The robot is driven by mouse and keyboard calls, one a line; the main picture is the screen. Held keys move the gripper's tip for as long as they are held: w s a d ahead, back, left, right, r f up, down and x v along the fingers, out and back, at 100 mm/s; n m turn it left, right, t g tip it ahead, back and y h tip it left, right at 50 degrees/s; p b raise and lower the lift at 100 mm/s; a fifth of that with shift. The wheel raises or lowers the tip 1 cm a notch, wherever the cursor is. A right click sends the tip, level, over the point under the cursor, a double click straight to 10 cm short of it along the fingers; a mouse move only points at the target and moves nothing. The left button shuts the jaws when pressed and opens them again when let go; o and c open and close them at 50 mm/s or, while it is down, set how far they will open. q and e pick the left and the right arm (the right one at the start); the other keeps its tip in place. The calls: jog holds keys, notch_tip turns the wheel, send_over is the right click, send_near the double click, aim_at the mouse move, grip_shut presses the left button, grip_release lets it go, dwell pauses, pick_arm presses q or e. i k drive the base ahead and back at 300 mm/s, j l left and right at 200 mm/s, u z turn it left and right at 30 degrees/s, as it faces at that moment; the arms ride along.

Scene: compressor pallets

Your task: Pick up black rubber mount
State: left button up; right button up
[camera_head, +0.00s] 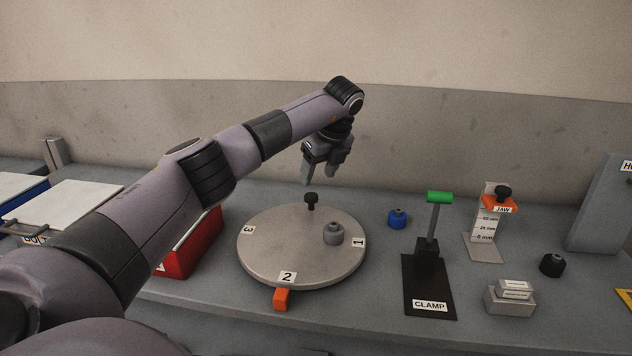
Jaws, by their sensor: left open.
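The black rubber mount (552,264) stands on the bench at the right, beside the small grey blocks and below the jaw gauge. My left gripper (322,176) points down above the back of the round turntable, far to the left of the black mount. It is open, with nothing seen between its fingers. My right gripper does not show.
The turntable (275,262) carries a grey mount (333,233) and a black knob (311,200). A blue mount (397,218), the green-handled clamp (428,265), the jaw gauge (484,236) and grey blocks (509,299) stand between. A red bin (190,250) is at left.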

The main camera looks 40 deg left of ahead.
aim_at(552, 265)
jog(key=k+l, duration=0.8)
jog(key=l, duration=0.15)
